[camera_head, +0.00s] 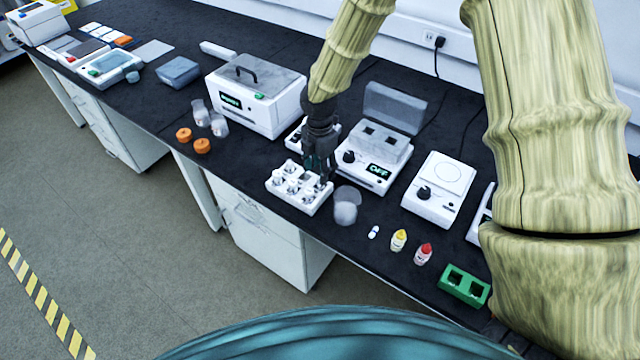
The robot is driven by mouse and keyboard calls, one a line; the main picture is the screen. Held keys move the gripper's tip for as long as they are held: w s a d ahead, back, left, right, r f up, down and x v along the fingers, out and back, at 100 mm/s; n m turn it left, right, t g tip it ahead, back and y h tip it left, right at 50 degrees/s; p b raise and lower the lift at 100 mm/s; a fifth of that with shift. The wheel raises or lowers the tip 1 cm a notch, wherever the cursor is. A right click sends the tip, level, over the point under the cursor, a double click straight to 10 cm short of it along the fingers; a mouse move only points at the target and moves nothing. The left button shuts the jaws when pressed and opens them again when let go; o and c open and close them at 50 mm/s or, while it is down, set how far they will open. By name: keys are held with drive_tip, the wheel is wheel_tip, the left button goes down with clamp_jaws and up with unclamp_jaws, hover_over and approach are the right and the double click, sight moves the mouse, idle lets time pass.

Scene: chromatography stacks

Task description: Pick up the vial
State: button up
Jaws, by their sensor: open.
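A white rack (298,202) with several small vials (292,186) in its holes stands near the front edge of the black bench. The vials look clear or whitish, and which one is the task's vial I cannot tell. My gripper (320,172) points down over the back right part of the rack, with its fingers apart. Its fingertips are close to the vials at that corner and partly hide them. Whether they touch a vial is too small to tell.
A clear beaker (346,206) stands just right of the rack. Behind are a heating block with its lid up (376,150) and a white water bath (262,98). Yellow (398,241) and red (423,254) capped bottles and a green holder (463,287) stand to the right. Orange caps (202,146) lie left.

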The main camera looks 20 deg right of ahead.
drive_tip(key=shift+s+d+f, duration=0.1)
drive_tip(key=shift+s+f, duration=0.05)
drive_tip(key=shift+f, duration=0.1)
drive_tip(key=shift+w+d+f+p, duration=0.15)
drive_tip(key=shift+f+p, duration=0.35)
drive_tip(key=shift+f, duration=0.7)
drive_tip(key=shift+w+a+f+p, duration=0.1)
drive_tip(key=shift+f+p, duration=0.4)
drive_tip(key=shift+f, duration=0.65)
drive_tip(key=c, duration=1)
